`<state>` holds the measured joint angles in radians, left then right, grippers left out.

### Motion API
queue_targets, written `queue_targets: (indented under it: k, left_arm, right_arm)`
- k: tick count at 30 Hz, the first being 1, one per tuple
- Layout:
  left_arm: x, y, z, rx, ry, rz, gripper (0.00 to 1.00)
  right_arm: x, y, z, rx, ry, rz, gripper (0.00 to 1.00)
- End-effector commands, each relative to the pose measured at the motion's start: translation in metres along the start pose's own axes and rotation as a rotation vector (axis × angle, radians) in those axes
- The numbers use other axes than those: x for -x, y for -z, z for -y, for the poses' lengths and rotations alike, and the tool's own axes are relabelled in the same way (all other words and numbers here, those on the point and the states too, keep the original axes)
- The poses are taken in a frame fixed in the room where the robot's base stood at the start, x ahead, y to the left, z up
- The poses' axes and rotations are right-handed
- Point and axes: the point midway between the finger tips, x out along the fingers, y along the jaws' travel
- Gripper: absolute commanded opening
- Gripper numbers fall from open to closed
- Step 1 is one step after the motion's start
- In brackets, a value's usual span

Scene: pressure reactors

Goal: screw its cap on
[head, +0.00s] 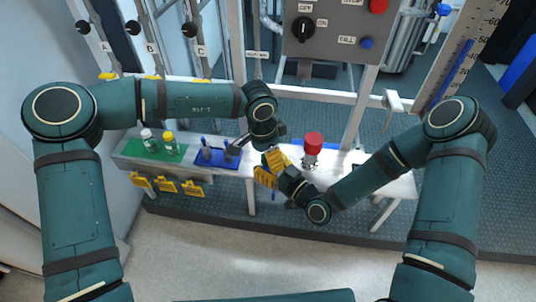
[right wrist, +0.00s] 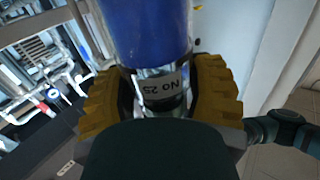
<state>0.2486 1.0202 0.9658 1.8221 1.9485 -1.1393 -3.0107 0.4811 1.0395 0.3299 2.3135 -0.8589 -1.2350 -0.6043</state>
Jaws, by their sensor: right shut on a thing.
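My right gripper (head: 268,168) is at the middle of the bench, its yellow fingers pointing to the left. In the right wrist view its two yellow pads (right wrist: 160,92) are shut on a clear vessel (right wrist: 163,92), one on each side. The vessel has a pale label with upside-down writing, like "No 25". A wide blue part (right wrist: 152,32) lies beyond the label; I cannot tell whether it is a cap or the body. My left gripper (head: 266,140) is just above and left of the right one. Its fingers are mostly hidden, and I cannot make out a separate cap.
A red-topped vessel (head: 313,142) stands just right of the grippers. A blue tray (head: 212,158) with small items and a green mat (head: 135,148) with two small bottles (head: 170,145) lie left. Yellow tags (head: 167,185) hang at the front. A control panel (head: 335,30) is behind.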

Motion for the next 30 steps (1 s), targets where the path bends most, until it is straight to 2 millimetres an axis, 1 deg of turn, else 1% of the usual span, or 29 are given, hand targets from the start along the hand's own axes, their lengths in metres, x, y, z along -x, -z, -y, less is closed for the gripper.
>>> queue_targets:
  k: [5, 8, 13, 17, 25, 26, 30]
  left_arm:
    - [0.002, 0.000, 0.000, 0.001, 0.000, -0.001, 0.68]
    - [0.010, 0.001, 0.000, 0.002, 0.000, -0.001, 0.68]
    - [0.032, 0.004, 0.000, 0.002, 0.000, -0.002, 0.68]
    - [0.042, 0.005, 0.000, 0.002, -0.001, -0.001, 0.68]
    - [0.045, 0.005, 0.000, 0.001, -0.001, 0.000, 0.68]
    - [0.045, 0.005, 0.000, 0.001, 0.000, 0.000, 0.70]
    - [0.045, 0.005, -0.001, 0.026, 0.000, 0.001, 0.70]
  right_arm:
    - [0.000, 0.001, 0.000, 0.000, 0.001, -0.002, 0.00]
    - [0.000, 0.001, 0.000, 0.000, 0.001, -0.002, 0.00]
    - [0.000, 0.001, 0.000, 0.000, 0.001, -0.002, 0.00]
    - [0.000, 0.001, 0.000, 0.000, 0.001, -0.002, 0.00]
    - [0.000, 0.001, 0.000, 0.000, 0.001, -0.002, 0.00]
    - [0.000, 0.001, 0.000, 0.000, 0.001, -0.002, 0.00]
    - [0.000, 0.001, 0.000, 0.000, 0.001, -0.002, 0.00]
